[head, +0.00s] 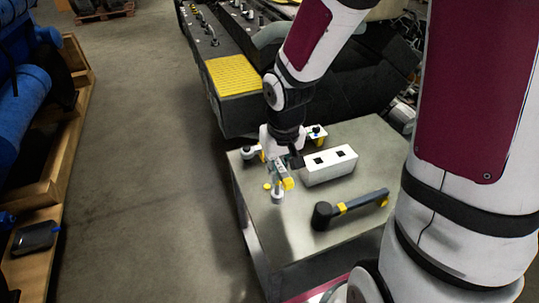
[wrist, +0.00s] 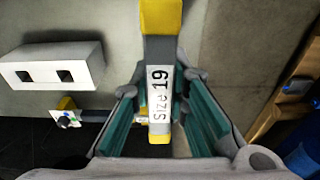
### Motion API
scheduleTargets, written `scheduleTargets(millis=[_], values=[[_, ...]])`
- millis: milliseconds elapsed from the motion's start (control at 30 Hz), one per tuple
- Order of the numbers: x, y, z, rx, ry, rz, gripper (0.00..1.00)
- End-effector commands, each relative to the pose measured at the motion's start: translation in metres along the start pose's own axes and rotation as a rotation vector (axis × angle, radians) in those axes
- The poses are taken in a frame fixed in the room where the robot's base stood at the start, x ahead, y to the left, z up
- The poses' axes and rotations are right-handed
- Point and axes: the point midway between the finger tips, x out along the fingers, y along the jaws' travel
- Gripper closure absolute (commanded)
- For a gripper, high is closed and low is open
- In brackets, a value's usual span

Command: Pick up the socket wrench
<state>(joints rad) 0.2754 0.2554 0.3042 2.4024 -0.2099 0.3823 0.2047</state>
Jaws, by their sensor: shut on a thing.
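The socket wrench (wrist: 159,95) has a grey and yellow handle with a white "Size 19" label. In the wrist view it runs between the two teal-padded fingers of my gripper (wrist: 160,112), which is shut on it. In the head view my gripper (head: 281,165) is over the left part of the metal table (head: 285,235). A pale round end and yellow parts show just below it. The fingers partly hide the wrench there, and I cannot tell whether it touches the table.
A white block (head: 331,165) with two square holes stands right of my gripper. A black-headed tool (head: 350,208) with a grey and yellow handle lies nearer the front. Small white and yellow items (head: 317,132) lie behind. A wooden shelf (head: 58,190) stands left across clear floor.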

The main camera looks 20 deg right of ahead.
Motion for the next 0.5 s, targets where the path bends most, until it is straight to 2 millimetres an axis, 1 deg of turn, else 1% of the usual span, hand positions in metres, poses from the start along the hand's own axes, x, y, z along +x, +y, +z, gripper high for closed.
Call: scheduleTargets(millis=[33, 100, 300, 500], values=[[-0.004, 0.0, 0.012, 0.002, 0.002, 0.001, 1.0], [-0.007, 0.0, 0.026, 0.001, 0.001, 0.001, 1.0], [-0.014, 0.0, 0.059, 0.0, 0.0, 0.0, 1.0], [-0.018, 0.0, 0.07, 0.0, 0.0, 0.0, 1.0]])
